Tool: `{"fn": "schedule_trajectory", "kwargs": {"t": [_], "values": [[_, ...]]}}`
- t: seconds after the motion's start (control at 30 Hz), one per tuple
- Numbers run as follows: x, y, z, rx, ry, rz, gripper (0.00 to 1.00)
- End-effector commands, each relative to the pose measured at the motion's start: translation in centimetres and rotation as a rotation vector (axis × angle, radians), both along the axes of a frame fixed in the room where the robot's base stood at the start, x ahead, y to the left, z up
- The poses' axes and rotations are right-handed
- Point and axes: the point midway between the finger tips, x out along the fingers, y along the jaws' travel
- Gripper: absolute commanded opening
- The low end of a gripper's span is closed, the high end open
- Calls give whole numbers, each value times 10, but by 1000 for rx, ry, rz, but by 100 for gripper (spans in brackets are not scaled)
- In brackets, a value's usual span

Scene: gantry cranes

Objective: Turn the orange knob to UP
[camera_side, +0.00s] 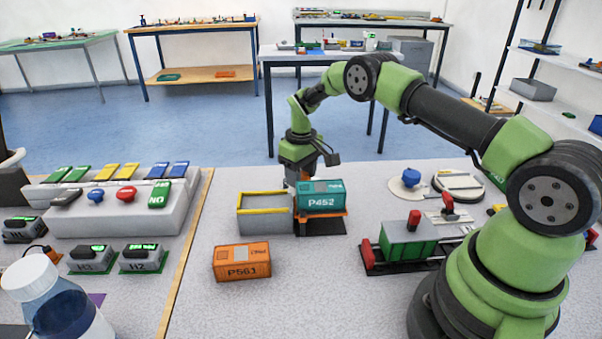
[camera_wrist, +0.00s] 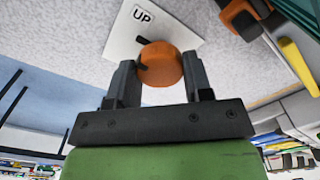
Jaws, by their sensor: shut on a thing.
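The orange knob (camera_wrist: 162,66) is between the two fingers of my gripper (camera_wrist: 159,61) in the wrist view, with a finger against each side. A small dark mark shows at the knob's left edge. The knob sits on a white plate (camera_wrist: 118,46) with a printed UP label (camera_wrist: 143,15) beyond the knob, up and slightly left of it. In the side view my gripper (camera_side: 297,182) points down behind the teal container P452 (camera_side: 322,201). That container hides the knob and the fingertips there.
The teal container rests on an orange carrier (camera_side: 333,226) just in front of my gripper. A grey bin with a yellow rim (camera_side: 264,216) is close on the left. An orange container P561 (camera_side: 241,262) lies nearer the camera.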

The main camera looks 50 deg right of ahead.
Motion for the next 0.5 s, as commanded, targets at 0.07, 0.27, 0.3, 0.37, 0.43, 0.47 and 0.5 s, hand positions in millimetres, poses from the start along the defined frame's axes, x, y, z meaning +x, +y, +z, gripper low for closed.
{"fn": "schedule_trajectory", "kwargs": {"t": [0.07,0.27,0.3,0.37,0.43,0.47,0.5], "values": [[0,0,0,1,0,-11,22],[0,0,0,0,1,-87,23],[0,0,0,0,2,-110,23],[0,0,1,0,2,-150,23],[0,0,1,0,2,-199,23],[0,0,1,0,2,-221,23],[0,0,1,1,2,-250,23]]}}
